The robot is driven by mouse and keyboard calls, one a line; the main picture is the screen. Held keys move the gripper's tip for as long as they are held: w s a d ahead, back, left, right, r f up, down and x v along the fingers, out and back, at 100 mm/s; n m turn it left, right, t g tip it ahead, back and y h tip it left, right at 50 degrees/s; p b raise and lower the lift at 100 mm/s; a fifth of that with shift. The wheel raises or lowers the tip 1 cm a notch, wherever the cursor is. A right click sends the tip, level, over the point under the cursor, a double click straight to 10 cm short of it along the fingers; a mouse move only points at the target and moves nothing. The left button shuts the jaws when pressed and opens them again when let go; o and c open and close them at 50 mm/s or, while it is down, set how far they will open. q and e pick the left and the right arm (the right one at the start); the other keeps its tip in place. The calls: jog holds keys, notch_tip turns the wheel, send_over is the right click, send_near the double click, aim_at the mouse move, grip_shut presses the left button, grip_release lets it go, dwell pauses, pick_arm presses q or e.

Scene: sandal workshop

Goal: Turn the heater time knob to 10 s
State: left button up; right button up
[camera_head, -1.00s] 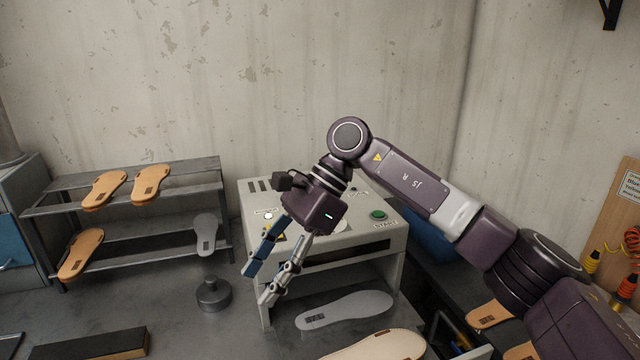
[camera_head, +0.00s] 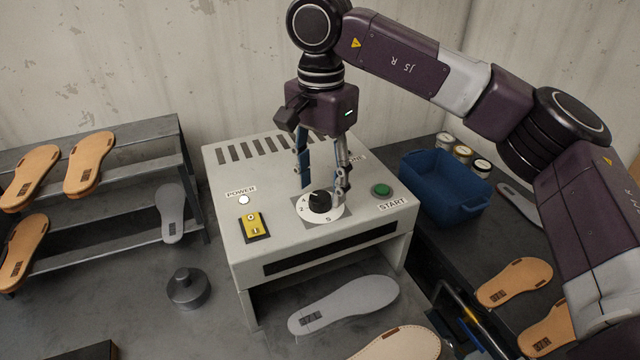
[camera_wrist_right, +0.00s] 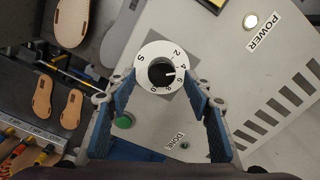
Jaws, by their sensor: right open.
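The heater (camera_head: 222,180) is a pale grey box on the bench. Its black time knob (camera_head: 320,201) sits on a round white dial (camera_head: 324,217) with printed numbers. In the right wrist view the knob (camera_wrist_right: 160,72) is centred on its dial (camera_wrist_right: 148,51), and its light mark appears to point near 4. My right gripper (camera_head: 322,188) points down at the dial. It is open, with its blue-padded fingers to either side of the knob. In the right wrist view the fingers (camera_wrist_right: 160,80) are spread; I cannot tell whether either touches the knob. My left gripper is out of view.
The heater top also has a green START button (camera_head: 381,190), a yellow switch (camera_head: 253,226) and a POWER lamp (camera_head: 244,200). A grey sole (camera_head: 345,304) lies in front. A blue bin (camera_head: 445,188) stands right, and a sandal rack (camera_head: 130,140) left.

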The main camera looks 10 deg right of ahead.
jog(key=shift+w+f, duration=0.15)
jog(key=shift+f, duration=1)
jog(key=c, duration=1.2)
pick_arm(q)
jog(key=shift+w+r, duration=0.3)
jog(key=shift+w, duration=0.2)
pick_arm(e)
jog(key=shift+o, duration=0.2)
